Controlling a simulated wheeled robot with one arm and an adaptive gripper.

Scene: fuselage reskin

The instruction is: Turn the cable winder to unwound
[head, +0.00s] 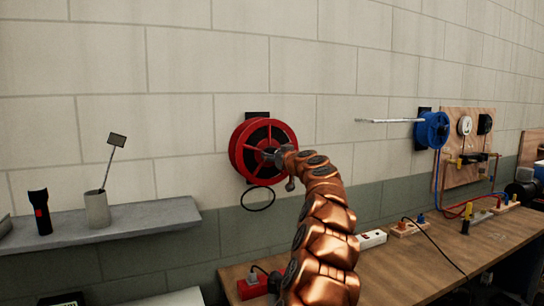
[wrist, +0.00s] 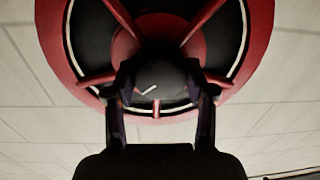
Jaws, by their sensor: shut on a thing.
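The red cable winder (head: 249,150) is a wall-mounted reel with red spokes and a black inner drum. My copper-coloured arm reaches up to it, and my gripper (head: 280,157) is at the front of the reel, right of its centre. In the wrist view the red winder (wrist: 259,40) fills the top. There my gripper (wrist: 160,85) has its two fingers on either side of a dark rounded knob (wrist: 160,88) in front of the red hub, and is shut on it. The fingertips partly hide the knob's edges.
A blue reel (head: 432,130) hangs on the wall to the right, beside a wooden board (head: 452,120) with gauges. A workbench (head: 400,262) with power strips is below right. A grey shelf (head: 150,217) at left holds a flashlight (head: 40,211) and a cup (head: 97,208).

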